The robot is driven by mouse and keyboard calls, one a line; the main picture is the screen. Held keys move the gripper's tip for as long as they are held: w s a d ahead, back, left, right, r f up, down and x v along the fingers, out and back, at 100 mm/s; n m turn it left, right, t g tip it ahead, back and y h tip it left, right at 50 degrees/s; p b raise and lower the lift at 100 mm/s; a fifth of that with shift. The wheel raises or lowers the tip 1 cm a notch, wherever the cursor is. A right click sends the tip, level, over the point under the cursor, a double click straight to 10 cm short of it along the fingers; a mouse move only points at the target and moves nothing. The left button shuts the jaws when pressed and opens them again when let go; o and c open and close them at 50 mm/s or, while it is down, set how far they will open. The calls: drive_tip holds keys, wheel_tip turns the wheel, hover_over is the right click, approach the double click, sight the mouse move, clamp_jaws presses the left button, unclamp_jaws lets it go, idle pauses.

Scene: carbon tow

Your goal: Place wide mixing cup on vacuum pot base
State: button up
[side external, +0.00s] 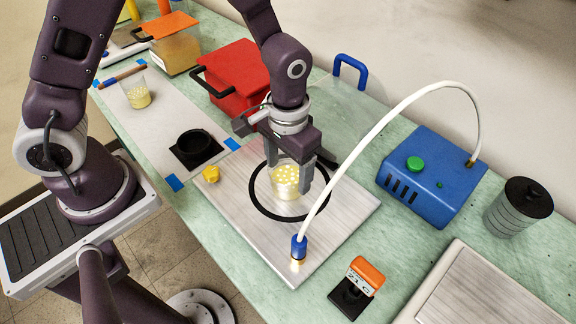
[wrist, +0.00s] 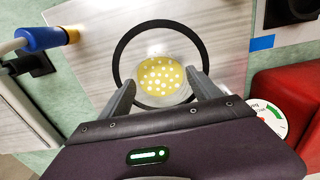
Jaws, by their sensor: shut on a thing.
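A clear wide cup (side external: 286,186) holds a yellow mix with pale spots. My gripper (side external: 290,178) points down with one finger on each side of the cup and is shut on it. The cup is upright over the vacuum pot base (side external: 335,210), a pale metal plate with a black ring (side external: 257,203). In the wrist view the cup (wrist: 160,75) shows between the fingers, inside the ring (wrist: 119,62) as seen from above. I cannot tell whether its bottom touches the plate.
A white hose (side external: 355,150) arches from the blue pump (side external: 430,178) to a fitting (side external: 298,250) at the plate's front corner. A yellow knob (side external: 211,174) sits at the plate's left corner. A red box (side external: 237,75) and clear lid with blue handle (side external: 350,68) stand behind.

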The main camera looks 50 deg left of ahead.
drive_tip(key=o, duration=1.6)
wheel_tip(320, 180, up, 12)
drive_tip(key=s+a+r+t, duration=0.2)
drive_tip(key=s+a+r, duration=0.1)
drive_tip(key=s, duration=0.2)
drive_tip(key=s+a+r+t, duration=0.1)
drive_tip(key=s+a+r, duration=0.3)
drive_tip(key=s, duration=0.1)
drive_tip(key=s+a+r+t, duration=0.2)
drive_tip(key=s+a+r, duration=0.1)
drive_tip(key=s+r, duration=0.1)
drive_tip(key=shift+s+a+t, duration=0.2)
drive_tip(key=shift+s+t, duration=0.1)
drive_tip(key=shift+s, duration=0.1)
